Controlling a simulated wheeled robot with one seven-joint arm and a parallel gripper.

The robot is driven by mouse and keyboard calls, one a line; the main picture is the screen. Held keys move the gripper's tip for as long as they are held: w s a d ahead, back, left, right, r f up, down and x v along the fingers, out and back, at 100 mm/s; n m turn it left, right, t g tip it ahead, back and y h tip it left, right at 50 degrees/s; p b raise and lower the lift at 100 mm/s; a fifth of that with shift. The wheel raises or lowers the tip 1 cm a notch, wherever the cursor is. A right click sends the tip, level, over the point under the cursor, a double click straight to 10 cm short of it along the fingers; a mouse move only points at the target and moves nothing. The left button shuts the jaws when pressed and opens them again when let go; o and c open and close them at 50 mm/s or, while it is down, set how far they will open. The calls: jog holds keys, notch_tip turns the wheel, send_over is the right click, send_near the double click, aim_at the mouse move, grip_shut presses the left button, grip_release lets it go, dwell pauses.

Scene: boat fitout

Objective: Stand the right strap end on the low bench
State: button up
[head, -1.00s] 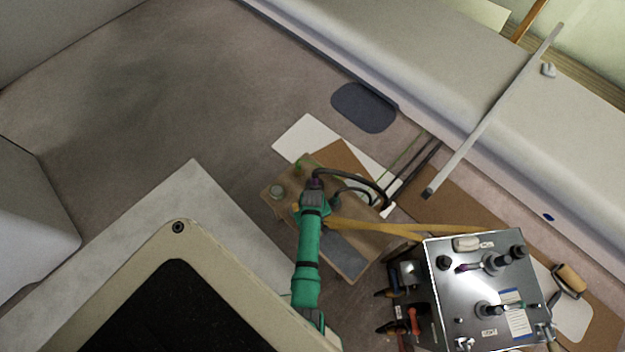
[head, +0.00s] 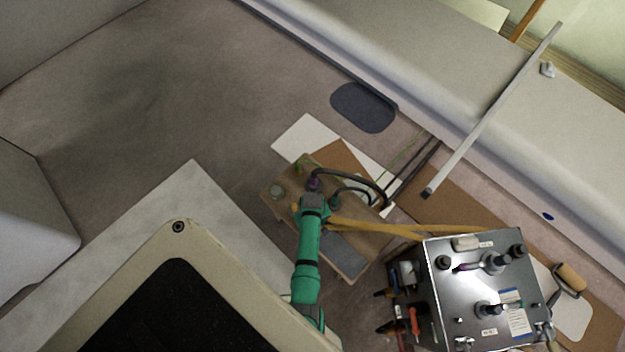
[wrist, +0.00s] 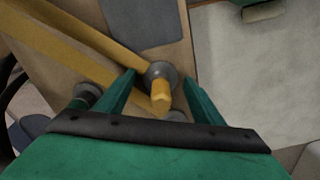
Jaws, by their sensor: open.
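The low bench (head: 283,213) is a small wooden-topped stand at the middle of the head view. Yellow straps (head: 385,229) run from the steel panel box across it. In the wrist view a strap end (wrist: 160,98), a yellow tip with a round grey collar, stands between my fingers over the bench top. Which strap end it is, and whether its base touches the bench, I cannot tell. My gripper (wrist: 160,80) is open, with a finger on each side of it. In the head view my green wrist hides most of this spot.
The steel panel box (head: 480,290) with knobs stands right of the bench. A dark grey pad (head: 345,252) lies on the bench. Open floor lies at the upper left.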

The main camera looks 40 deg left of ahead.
notch_tip(320, 180, up, 12)
jog(key=shift+s+r, duration=0.1)
jog(key=shift+r, duration=0.05)
dwell(0.4)
jog(key=s+d+r+m+t+y, duration=0.1)
jog(key=s+d+r+m+t, duration=0.15)
jog(key=d, duration=0.55)
jog(key=s+d+r+m+t+y, duration=0.1)
jog(key=s+d+m+t, duration=0.2)
jog(key=d, duration=0.5)
jog(key=s+d+r+m+t, duration=0.2)
jog(key=s+r+t, duration=0.1)
jog(key=r, duration=0.7)
jog(key=s+d+r+m+t+h, duration=0.1)
jog(key=s+d+r+m+t, duration=0.1)
jog(key=r, duration=0.8)
jog(key=s+d+r+m+t+h, duration=0.1)
jog(key=s+d+r+m+t, duration=0.2)
jog(key=r, duration=0.8)
jog(key=shift+s+d+t, duration=0.2)
jog(key=shift+s+t, duration=0.75)
jog(key=shift+s, duration=0.05)
